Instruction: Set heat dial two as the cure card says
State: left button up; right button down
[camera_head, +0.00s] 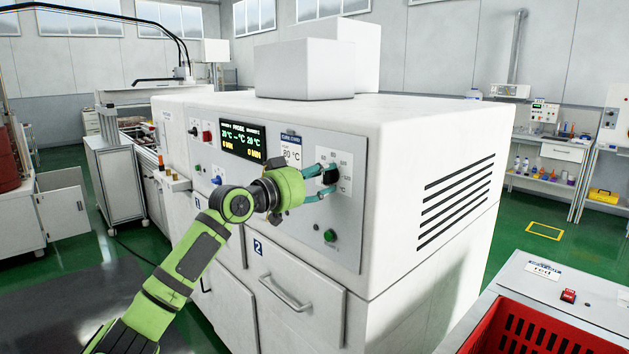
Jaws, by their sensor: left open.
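The black heat dial (331,175) sits on the grey control panel at the right of the white oven's front, above the drawer marked 2. Scale marks surround it, too small to read surely. My left gripper (325,181), green with teal fingers, is at this dial. Its open fingers reach above and below the knob; I cannot tell whether they touch it. The cure card (291,150) is on the panel left of the dial and appears to read 80 °C. The dial's exact pointer position cannot be made out. My right gripper is not in view.
A dark display (243,142) shows temperatures and minutes left of the card. A green button (330,236) is below the dial. The drawer handle (286,293) sticks out lower down. A red crate (540,338) stands at the lower right.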

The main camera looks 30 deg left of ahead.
pick_arm(q)
jog(key=v, duration=1.2)
jog(key=shift+w, duration=0.1)
